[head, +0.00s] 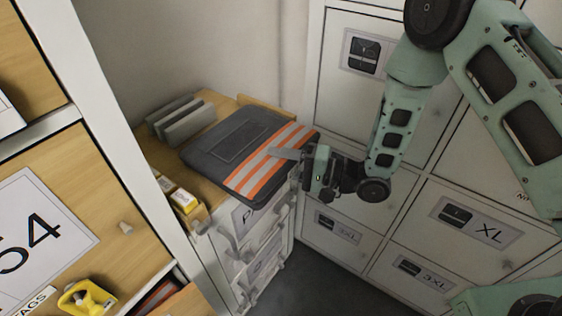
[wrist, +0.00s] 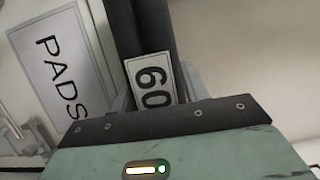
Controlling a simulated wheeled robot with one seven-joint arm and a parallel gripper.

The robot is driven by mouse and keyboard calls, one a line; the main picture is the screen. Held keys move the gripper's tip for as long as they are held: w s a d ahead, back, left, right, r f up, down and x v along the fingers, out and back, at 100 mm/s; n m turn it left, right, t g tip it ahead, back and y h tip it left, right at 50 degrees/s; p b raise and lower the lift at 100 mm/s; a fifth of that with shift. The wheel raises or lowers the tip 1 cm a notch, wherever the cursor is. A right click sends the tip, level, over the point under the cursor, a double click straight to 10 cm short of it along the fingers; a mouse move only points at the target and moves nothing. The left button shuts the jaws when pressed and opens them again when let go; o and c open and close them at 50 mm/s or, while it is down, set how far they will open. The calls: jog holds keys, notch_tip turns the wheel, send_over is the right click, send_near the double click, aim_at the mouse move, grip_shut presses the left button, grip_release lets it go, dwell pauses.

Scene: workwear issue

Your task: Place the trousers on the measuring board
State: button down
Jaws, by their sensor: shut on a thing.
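The trousers (head: 222,142) are a flat dark grey folded bundle with orange and silver stripes at one end. My gripper (head: 290,154) is shut on their striped right edge. In the wrist view, dark folded cloth (wrist: 150,32) with a white "60" tag (wrist: 152,82) shows just beyond the gripper's body. The trousers are over the wooden top (head: 160,158) of a white drawer unit; I cannot tell whether they rest on it or hang just above. I cannot clearly make out a measuring board.
Grey upright slabs (head: 187,122) stand behind the trousers, and small yellow boxes (head: 181,198) sit at the left edge. The unit's "PADS" label shows in the wrist view (wrist: 62,72). White size-marked lockers (head: 450,235) stand right. A wooden cabinet (head: 50,200) is close at left.

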jog(key=shift+f, duration=0.15)
jog(key=c, duration=0.7)
grip_release()
jog(key=shift+d, duration=0.25)
jog(key=v, duration=1.1)
jog(key=shift+s+d+b, duration=0.15)
jog(key=shift+d+b, duration=0.1)
jog(key=shift+b, duration=0.15)
